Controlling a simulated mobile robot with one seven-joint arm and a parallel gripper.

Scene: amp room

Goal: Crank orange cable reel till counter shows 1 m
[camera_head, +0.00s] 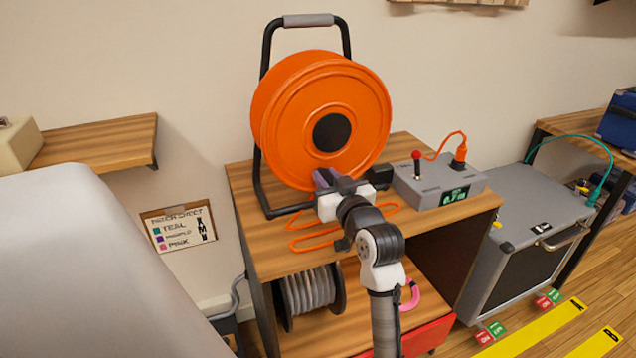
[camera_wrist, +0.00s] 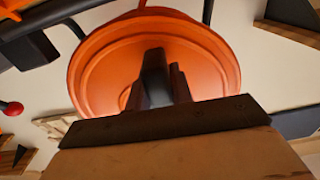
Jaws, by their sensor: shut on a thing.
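The orange cable reel (camera_head: 285,105) stands upright in a black tubular frame (camera_head: 262,165) on a wooden bench. My gripper (camera_head: 338,180) is at the reel's lower front edge, shut on the crank handle (camera_head: 322,178), a small purplish grip mostly hidden by the jaws. In the wrist view, the reel (camera_wrist: 100,60) fills the back and my dark fingers (camera_wrist: 158,80) stand in front of its face. The grey counter box (camera_head: 425,185) sits right of the gripper. Its green display (camera_head: 454,196) seems to read 0.7 m, but the digits are small.
A red-knobbed lever (camera_head: 417,165) and an orange plug (camera_head: 460,155) stand on the counter box. Loose orange cable (camera_head: 310,243) lies on the wooden bench (camera_head: 270,262) under my wrist. A grey cable spool (camera_head: 310,295) is on the lower shelf. A grey case (camera_head: 530,230) stands at right.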

